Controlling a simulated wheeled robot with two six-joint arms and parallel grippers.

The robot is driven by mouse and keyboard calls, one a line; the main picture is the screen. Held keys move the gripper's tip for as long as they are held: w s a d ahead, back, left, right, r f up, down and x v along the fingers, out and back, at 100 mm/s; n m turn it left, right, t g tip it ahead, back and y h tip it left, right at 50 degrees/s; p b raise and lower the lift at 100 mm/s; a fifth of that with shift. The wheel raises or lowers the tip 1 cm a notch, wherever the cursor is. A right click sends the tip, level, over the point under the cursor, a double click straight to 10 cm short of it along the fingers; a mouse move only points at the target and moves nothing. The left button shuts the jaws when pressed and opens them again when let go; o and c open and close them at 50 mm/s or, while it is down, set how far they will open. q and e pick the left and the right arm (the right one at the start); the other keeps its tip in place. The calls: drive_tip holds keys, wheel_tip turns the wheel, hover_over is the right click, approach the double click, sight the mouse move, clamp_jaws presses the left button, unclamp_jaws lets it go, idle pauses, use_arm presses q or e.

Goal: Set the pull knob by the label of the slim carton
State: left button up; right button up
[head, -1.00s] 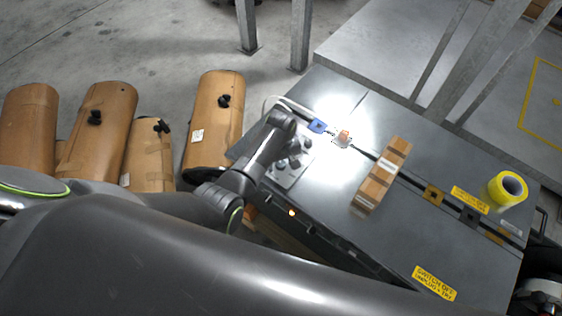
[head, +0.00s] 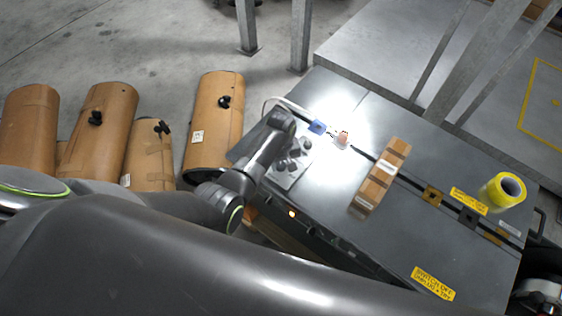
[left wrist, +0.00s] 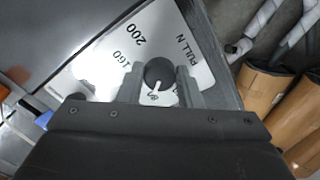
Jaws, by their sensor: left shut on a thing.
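The pull knob (left wrist: 158,72) is a dark round knob on a pale dial plate (left wrist: 112,48) printed with 160, 200 and "PULL N" in the left wrist view. My left gripper (left wrist: 160,86) is shut on it, one finger on each side. Part of the dial is hidden behind the gripper. In the head view my left gripper (head: 294,150) is over the control plate (head: 284,181) at the bench's left end; its fingers are hard to make out there. The slim carton (head: 380,176) lies on the bench to the right, with pale labels too small to read. My right gripper is not seen.
The grey bench top (head: 330,185) is clear between plate and carton. A yellow tape roll (head: 493,193) stands at its right end. A small orange-topped item (head: 342,137) and blue block (head: 317,127) lie at the back.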

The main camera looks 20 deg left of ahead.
use_arm(q)
drive_tip(key=m+p, duration=0.2)
drive_tip(key=m, duration=0.1)
drive_tip(key=shift+r, duration=0.1)
drive_tip(key=m+p, duration=0.1)
drive_tip(key=m, duration=0.4)
drive_tip(key=shift+a, duration=0.15)
drive_tip(key=m+p, duration=0.1)
drive_tip(key=m, duration=0.3)
drive_tip(key=shift+p, duration=0.3)
drive_tip(key=m, duration=0.4)
drive_tip(key=shift+a+p, duration=0.1)
drive_tip(key=shift+p, duration=0.2)
drive_tip(key=shift+m, duration=0.4)
drive_tip(key=o, duration=1)
